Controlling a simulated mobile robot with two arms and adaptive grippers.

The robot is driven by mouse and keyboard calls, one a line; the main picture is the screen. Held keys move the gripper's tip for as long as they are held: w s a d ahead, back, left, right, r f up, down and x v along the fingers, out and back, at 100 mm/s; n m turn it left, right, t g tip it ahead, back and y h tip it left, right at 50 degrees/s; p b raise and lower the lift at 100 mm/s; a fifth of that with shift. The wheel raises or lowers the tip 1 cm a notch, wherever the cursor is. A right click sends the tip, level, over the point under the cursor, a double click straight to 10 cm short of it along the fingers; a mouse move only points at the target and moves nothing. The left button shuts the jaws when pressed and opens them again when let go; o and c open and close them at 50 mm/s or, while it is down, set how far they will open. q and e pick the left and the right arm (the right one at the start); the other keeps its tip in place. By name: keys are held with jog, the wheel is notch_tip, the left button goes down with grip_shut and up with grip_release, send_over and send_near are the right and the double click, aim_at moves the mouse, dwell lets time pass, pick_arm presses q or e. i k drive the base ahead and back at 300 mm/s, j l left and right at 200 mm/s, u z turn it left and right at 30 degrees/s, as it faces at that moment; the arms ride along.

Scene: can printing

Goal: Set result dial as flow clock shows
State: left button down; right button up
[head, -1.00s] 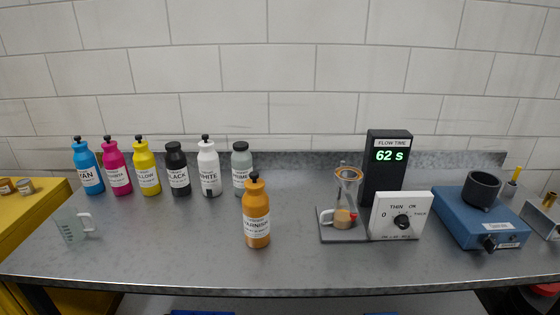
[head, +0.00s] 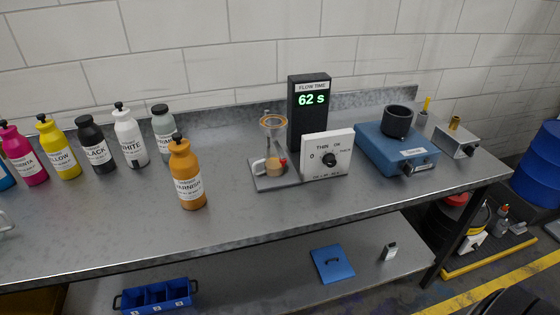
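The flow clock (head: 308,112) is a black upright box on the table, labelled FLOW TIME, with green digits reading 62 s. The result dial (head: 329,159) is a black knob on a white panel (head: 343,142) in front of the clock. The panel carries a 0 at left, THIN and ON above and what looks like THICK at right; the knob's exact pointing is too small to tell. A flow cup stand (head: 273,122) with a small beaker of tan liquid (head: 272,167) is left of the panel. Neither of my grippers is in view.
An orange varnish bottle (head: 187,178) stands left of the stand, with several ink bottles behind it. A blue device with a black cup (head: 397,146) stands right of the panel. The table front (head: 270,215) is clear. A lower shelf holds a blue crate (head: 158,295).

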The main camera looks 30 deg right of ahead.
aim_at(329, 159)
jog(key=z, duration=1.25)
